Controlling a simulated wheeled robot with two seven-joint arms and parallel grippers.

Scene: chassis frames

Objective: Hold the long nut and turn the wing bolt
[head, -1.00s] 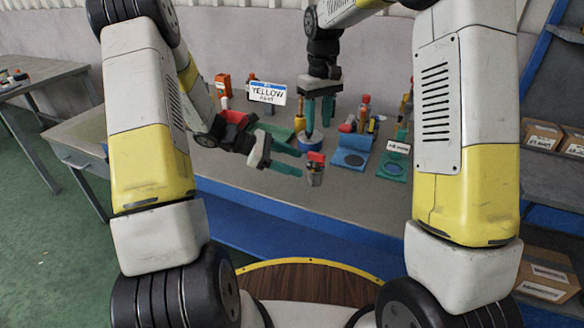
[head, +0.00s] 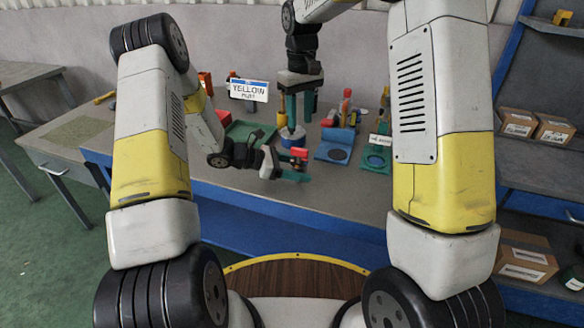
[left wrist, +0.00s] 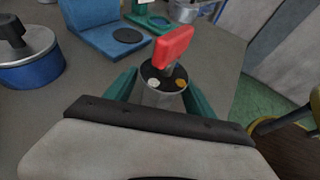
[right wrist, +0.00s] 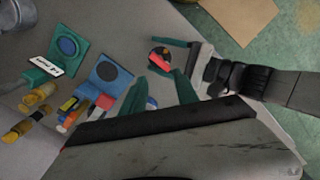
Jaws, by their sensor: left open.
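The long nut (left wrist: 163,98) is a silver cylinder standing upright on the bench. The red wing bolt (left wrist: 174,46) stands in its dark top, and its wing also shows in the head view (head: 299,153) and the right wrist view (right wrist: 160,60). My left gripper (head: 284,168) is open, with one green finger on each side of the nut; I cannot tell whether they touch it. The nut is mostly hidden by this gripper in the head view. My right gripper (head: 300,118) points down farther back, its green fingers apart and empty, above the bench near a round blue pot.
The round blue pot (left wrist: 30,66) with a black knob stands beside the nut. A blue bracket (head: 334,145) and a green bracket (head: 376,158) stand to the right. A green tray (head: 246,134) and a "YELLOW" sign (head: 248,90) are behind. The bench's front edge is close.

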